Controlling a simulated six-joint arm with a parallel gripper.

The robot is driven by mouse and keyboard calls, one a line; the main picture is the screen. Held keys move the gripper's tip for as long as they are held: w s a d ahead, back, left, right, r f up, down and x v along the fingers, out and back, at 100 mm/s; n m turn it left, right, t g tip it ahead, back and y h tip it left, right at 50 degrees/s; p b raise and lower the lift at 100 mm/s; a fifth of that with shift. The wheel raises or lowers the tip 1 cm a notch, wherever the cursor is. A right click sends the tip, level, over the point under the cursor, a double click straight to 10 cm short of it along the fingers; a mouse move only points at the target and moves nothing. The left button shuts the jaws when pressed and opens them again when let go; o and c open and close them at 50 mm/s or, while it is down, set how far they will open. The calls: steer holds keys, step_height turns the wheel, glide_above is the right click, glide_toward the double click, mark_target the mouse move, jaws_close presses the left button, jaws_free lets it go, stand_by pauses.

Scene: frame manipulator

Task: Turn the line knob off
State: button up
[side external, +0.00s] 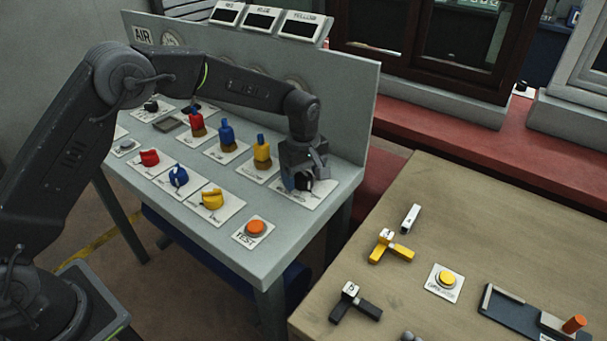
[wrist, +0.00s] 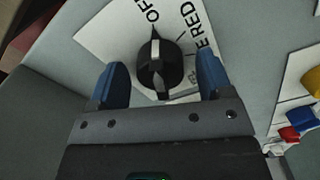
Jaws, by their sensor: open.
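The line knob (wrist: 158,66) is black with a pale ridge across its top, on a white label plate (wrist: 100,35). Its ridge runs nearly up and down in the wrist view, and a dark pointed tip at its upper end is toward the word OFF. The word RED is to the upper right; part of the lettering is cut off. My gripper (wrist: 162,82) is open, with one blue fingertip on each side of the knob and gaps between. In the side external view my gripper (side external: 305,165) is over the knob (side external: 305,183), partly hiding it.
Yellow, blue and red valves (side external: 262,153) stand left of my gripper on the grey panel (side external: 325,217). An orange TEST button (side external: 255,228) is in front. An upright back panel (side external: 350,90) rises behind. A wooden table (side external: 480,200) with small parts is to the right.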

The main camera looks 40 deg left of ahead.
mark_target(304, 172)
step_height(304, 172, up, 14)
stand_by(0.6)
steer(key=s+a+r+m+t, duration=0.25)
steer(key=s+r+m, duration=0.2)
steer(key=s, duration=0.35)
steer(key=s+a+r+m+t, duration=0.1)
steer(key=s+a+r+m, duration=0.2)
steer(key=s+r, duration=0.45)
steer(key=s+a+f+m+t, duration=0.1)
steer(key=s+f+m, duration=0.2)
steer(key=s, duration=0.5)
steer(key=s+a+f+m+t, duration=0.1)
steer(key=s+a+f+m, duration=0.1)
steer(key=s, duration=0.6)
step_height(304, 172, down, 2)
steer(key=shift+s+m, duration=0.3)
steer(key=shift+m, duration=0.25)
